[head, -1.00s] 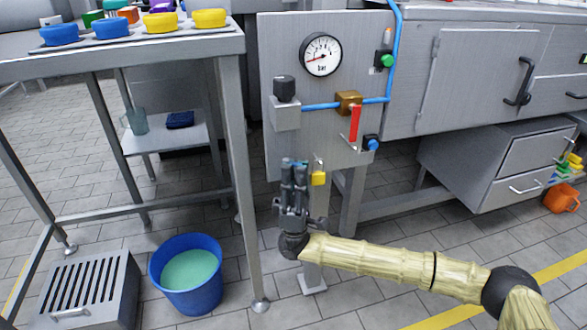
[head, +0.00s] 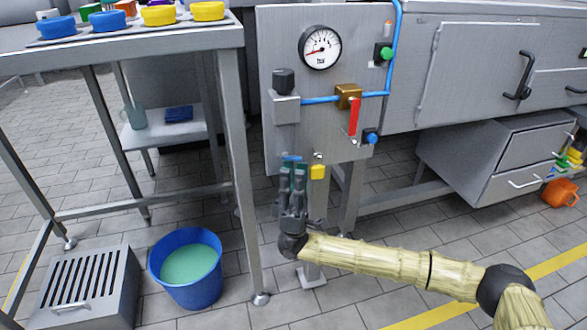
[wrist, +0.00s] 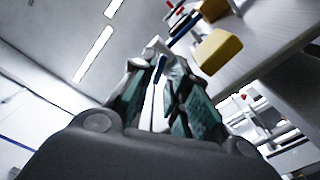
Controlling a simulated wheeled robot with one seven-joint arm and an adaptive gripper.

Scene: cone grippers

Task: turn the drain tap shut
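A steel panel (head: 330,85) carries the valves. At its lower left, a small blue piece (head: 291,158), perhaps the drain tap's handle, shows at the tips of my gripper (head: 292,172); the fingers hide most of it. In the wrist view a blue bar (wrist: 182,28) lies just past the fingertips, near the yellow padlock (wrist: 217,50). The padlock also shows just right of the fingers in the head view (head: 318,172). My gripper (wrist: 151,62) points up, its teal-padded fingers a narrow gap apart. Whether they touch the tap is hidden.
Above are a red lever (head: 354,116) on a brass valve (head: 348,92), a blue knob (head: 371,137), a green button (head: 386,53) and a gauge (head: 320,48). A blue bucket (head: 187,295) of greenish liquid stands lower left, beside a steel table leg (head: 240,180).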

